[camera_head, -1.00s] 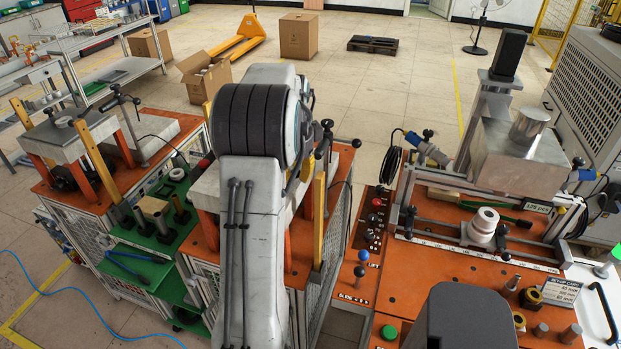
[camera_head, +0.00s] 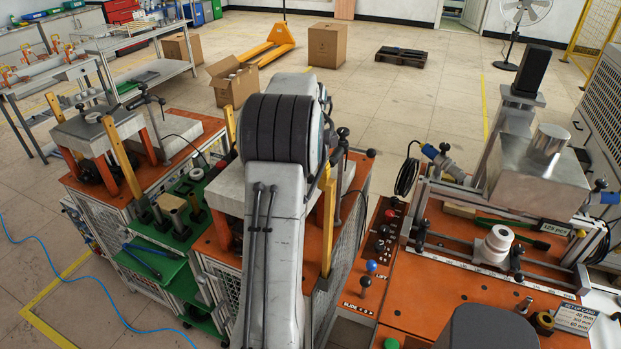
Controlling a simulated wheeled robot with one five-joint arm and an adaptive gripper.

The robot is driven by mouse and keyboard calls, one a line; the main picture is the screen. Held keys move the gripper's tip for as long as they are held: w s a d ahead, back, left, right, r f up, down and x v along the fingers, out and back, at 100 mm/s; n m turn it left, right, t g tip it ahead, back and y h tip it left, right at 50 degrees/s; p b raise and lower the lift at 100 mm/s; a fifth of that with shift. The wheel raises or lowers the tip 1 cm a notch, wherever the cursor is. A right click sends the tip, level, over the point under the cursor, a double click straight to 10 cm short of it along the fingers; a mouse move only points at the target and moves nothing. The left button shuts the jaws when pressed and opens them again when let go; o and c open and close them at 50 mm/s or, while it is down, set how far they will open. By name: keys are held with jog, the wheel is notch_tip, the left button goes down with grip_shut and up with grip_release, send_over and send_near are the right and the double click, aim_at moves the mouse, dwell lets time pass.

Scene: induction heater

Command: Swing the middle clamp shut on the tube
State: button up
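At the far left edge, a light bench (camera_head: 62,73) carries several small clamps with orange-red parts along a pale horizontal bar that looks like the tube (camera_head: 52,66). The middle clamp (camera_head: 38,60) stands between one nearer the left edge and one farther right. They are too small to tell whether each is open or shut. My gripper is not in view; only my pale arm link with its dark ribbed joint shows in the centre, well to the right of the bench.
Orange-topped machine stations (camera_head: 180,135) with a green shelf (camera_head: 165,275) stand between my arm and the bench. A blue hose (camera_head: 75,290) lies on the floor at left. Another orange machine table (camera_head: 430,285) is at right. Open floor lies behind, around a cardboard box (camera_head: 327,45).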

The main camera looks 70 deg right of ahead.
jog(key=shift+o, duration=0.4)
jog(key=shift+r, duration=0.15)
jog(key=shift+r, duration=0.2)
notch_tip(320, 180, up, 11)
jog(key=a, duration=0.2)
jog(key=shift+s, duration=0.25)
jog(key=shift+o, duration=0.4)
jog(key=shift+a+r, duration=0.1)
